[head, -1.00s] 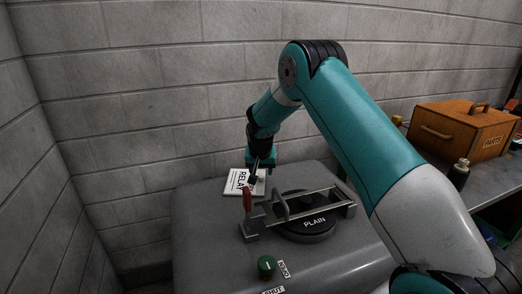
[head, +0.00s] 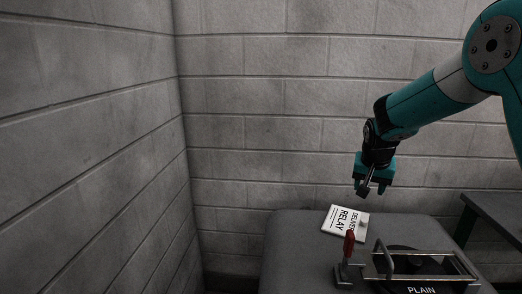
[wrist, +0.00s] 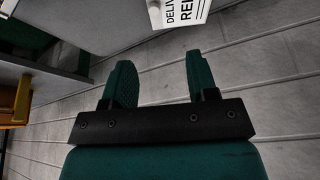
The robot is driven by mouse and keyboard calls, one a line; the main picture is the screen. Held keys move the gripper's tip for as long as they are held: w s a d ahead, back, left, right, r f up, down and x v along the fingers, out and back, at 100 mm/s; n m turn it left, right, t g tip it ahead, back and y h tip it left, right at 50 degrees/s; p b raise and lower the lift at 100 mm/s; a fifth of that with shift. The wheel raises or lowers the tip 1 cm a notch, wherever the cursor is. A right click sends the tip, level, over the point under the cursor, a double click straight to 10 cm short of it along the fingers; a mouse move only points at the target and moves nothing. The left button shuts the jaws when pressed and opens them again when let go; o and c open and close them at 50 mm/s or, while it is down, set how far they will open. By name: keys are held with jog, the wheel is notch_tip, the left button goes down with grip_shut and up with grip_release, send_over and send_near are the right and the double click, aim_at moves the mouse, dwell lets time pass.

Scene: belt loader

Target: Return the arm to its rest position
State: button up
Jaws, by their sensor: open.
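My gripper (head: 372,187) hangs from my teal arm in the head view, above and a little right of the white relay card. Its fingers point down and stand apart from the card. In the wrist view my gripper (wrist: 162,82) shows two teal fingers spread apart with nothing between them. Part of the card (wrist: 185,12) also shows at the top of the wrist view.
A metal frame with a red handle (head: 349,243) stands over a dark round piece labelled "PLAIN" (head: 422,290). Block walls (head: 90,130) close off the left and back. A grey table (head: 495,212) stands at right. Air above the machine's left part is free.

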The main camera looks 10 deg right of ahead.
jog(key=s+a+r+n+g+y+p, duration=0.1)
jog(key=s+a+r+n+y+p, duration=0.45)
jog(key=s+a+r, duration=1.05)
jog(key=s+a+r+n+g+p, duration=0.1)
jog(key=s+a+n+p, duration=0.1)
jog(key=s, duration=0.7)
jog(key=s+a+r+n+g+p, duration=0.1)
jog(key=s+a+n+p, duration=0.1)
jog(key=s+n, duration=0.3)
jog(key=s, duration=0.4)
jog(key=shift+s+a+r+g, duration=0.2)
jog(key=shift+s+a+g, duration=0.05)
jog(key=shift+a+g, duration=0.05)
jog(key=shift+y, duration=0.25)
